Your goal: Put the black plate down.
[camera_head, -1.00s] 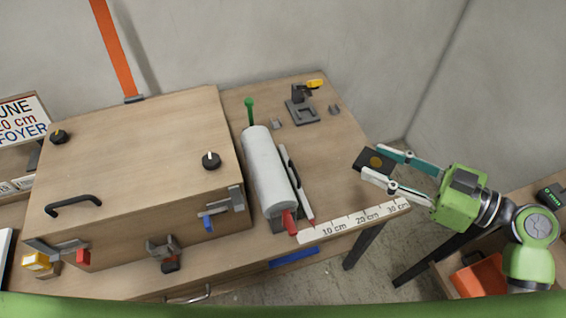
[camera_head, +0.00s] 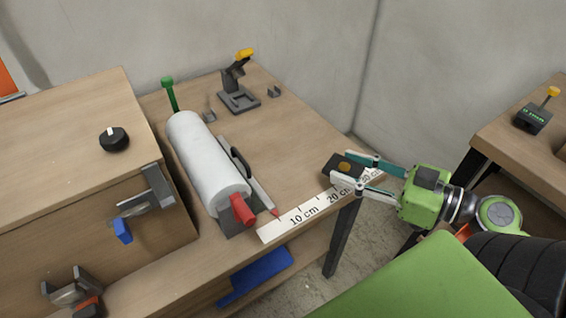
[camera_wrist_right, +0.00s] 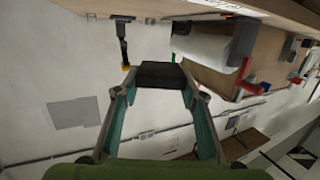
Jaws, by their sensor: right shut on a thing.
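The black plate (camera_head: 338,165) is a small dark piece with a round brass-coloured spot on it. My right gripper (camera_head: 352,170) is shut on it, with its white and teal fingers on either side. In the head view the plate shows over the right edge of the wooden table (camera_head: 285,130), near the ruler strip; its height above the table is hard to tell. In the right wrist view the plate (camera_wrist_right: 161,75) sits between the fingertips. My left gripper is not in view.
A white roll (camera_head: 207,160) with a red end lies on the table, a dark-handled bar (camera_head: 247,175) beside it. A grey stand with a yellow top (camera_head: 238,95) is at the back. A large wooden box (camera_head: 75,150) fills the left. Bare tabletop lies right of the roll.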

